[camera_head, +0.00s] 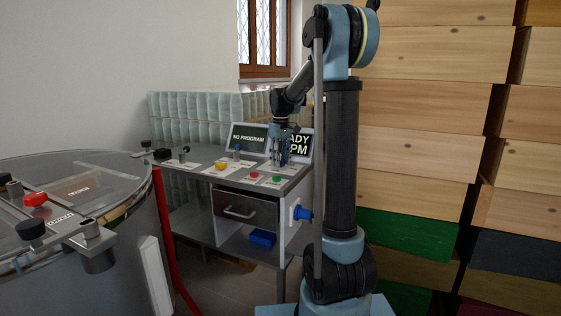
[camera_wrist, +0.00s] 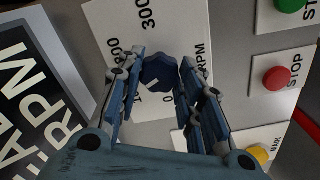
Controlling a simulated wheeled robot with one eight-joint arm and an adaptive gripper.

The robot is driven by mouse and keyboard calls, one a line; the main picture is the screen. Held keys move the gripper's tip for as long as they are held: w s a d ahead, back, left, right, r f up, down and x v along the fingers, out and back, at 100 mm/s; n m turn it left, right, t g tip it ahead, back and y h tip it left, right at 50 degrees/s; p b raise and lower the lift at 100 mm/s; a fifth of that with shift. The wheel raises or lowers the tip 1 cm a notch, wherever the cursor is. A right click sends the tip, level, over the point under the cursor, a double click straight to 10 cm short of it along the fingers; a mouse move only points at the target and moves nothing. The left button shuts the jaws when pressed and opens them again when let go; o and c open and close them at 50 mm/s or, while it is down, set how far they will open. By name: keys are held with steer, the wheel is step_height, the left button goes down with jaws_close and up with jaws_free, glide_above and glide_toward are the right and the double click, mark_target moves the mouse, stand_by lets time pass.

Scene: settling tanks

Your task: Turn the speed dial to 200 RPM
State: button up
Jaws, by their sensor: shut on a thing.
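The dark blue speed dial (camera_wrist: 160,74) sits on a white scale plate (camera_wrist: 120,22) in the wrist view. "300", a partly covered "00", "0" and "RPM" are readable around it. My gripper (camera_wrist: 161,64) has its two blue fingers on either side of the dial, shut on it. A pale mark shows on the dial's lower side, but I cannot tell which number it points at. In the head view my gripper (camera_head: 280,152) is down at the panel and hides the dial. The display (camera_head: 301,143) behind it is partly covered; "ADY" and "PM" show.
The wrist view shows a red STOP button (camera_wrist: 276,78), a green button (camera_wrist: 291,4) and a yellow MAIN knob (camera_wrist: 258,153) beside the dial. In the head view, a "NO PROGRAM" screen (camera_head: 248,137) stands behind the panel, and a round tank (camera_head: 120,225) is at left.

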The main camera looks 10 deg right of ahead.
steer(key=m, duration=0.5)
steer(key=shift+w+m, duration=0.1)
steer(key=shift+m, duration=0.2)
steer(key=m, duration=0.5)
stand_by(0.4)
steer(key=o, duration=1.1)
steer(key=shift+c, duration=0.2)
step_height(320, 180, up, 12)
